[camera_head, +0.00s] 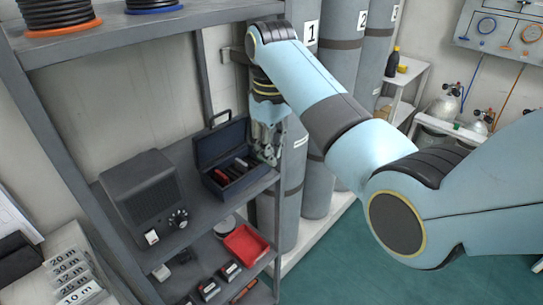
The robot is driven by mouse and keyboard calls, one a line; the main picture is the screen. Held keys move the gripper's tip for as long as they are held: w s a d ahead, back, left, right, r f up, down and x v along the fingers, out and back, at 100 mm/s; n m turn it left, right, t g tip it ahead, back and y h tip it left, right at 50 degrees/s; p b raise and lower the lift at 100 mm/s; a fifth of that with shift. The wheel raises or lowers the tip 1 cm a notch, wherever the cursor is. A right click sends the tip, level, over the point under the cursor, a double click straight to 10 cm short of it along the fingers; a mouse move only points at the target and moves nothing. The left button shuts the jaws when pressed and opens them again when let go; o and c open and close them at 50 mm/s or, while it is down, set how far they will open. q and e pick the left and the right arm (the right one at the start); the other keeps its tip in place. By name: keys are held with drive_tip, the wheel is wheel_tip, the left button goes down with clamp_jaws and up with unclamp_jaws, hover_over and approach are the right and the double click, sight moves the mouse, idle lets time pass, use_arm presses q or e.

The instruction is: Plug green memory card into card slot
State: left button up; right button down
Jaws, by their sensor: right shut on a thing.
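My right gripper (268,153) reaches down at the right end of an open dark blue case (211,145) on the upper grey shelf. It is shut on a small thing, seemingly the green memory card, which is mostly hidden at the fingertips. Red and black cards (234,171) lie in the case. A dark grey device (143,189) with a knob and a small white part on its front stands left of the case. I cannot make out the card slot clearly. My left gripper is not in view.
A red tray (246,243) and several small dark items lie on the lower shelf. Tall grey cylinders (318,190) stand close behind and right of my right gripper. Shelf posts and an upper shelf (190,17) with cable spools frame the space.

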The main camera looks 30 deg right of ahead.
drive_tip(key=shift+r, duration=1.25)
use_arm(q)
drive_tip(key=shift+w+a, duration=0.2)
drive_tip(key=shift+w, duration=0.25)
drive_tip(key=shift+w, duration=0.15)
